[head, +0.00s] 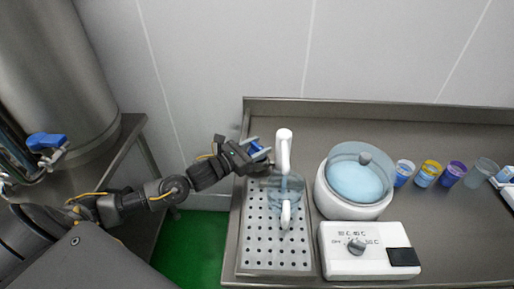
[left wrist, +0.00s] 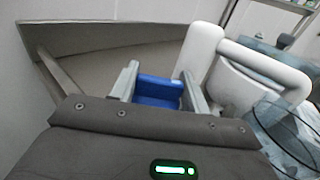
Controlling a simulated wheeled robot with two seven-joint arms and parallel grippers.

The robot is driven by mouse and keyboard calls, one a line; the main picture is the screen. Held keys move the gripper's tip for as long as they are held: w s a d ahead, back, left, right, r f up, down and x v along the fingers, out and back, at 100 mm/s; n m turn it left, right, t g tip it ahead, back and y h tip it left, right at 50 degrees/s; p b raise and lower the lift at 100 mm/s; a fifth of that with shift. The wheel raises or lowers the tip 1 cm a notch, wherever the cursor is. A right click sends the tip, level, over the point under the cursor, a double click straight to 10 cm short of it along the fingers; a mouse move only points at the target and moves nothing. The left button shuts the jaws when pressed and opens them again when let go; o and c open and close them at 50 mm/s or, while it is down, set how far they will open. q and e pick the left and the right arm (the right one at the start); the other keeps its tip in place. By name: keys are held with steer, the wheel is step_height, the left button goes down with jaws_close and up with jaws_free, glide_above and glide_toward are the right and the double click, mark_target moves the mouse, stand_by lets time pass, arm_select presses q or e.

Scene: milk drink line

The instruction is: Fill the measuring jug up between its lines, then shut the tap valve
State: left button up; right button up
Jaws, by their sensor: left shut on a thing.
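A white tap (head: 284,150) stands at the back of the perforated drip tray (head: 252,235). Its blue valve lever (left wrist: 158,91) is between the fingers of my left gripper (head: 258,154), which is shut on it. In the left wrist view the tap's white body (left wrist: 198,55) rises just right of the fingers. The clear measuring jug (head: 298,194) stands on the tray under the spout, its white handle (head: 286,214) towards me. A pale blue streak shows below the spout, like running water. The jug's lines and exact level are too small to read. My right gripper is out of view.
A white round pot (head: 352,202) with a clear lid stands right of the tray. In front of it is a white control box (head: 366,252) with a knob. Several small cups (head: 430,172) stand further right. A steel tank (head: 60,75) with another blue-handled valve (head: 46,142) is at left.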

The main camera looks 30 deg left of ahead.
arm_select(q)
steer(key=shift+n+t+y, duration=0.5)
steer(key=shift+n+y, duration=0.4)
steer(key=shift+y, duration=0.4)
steer(key=o, duration=1)
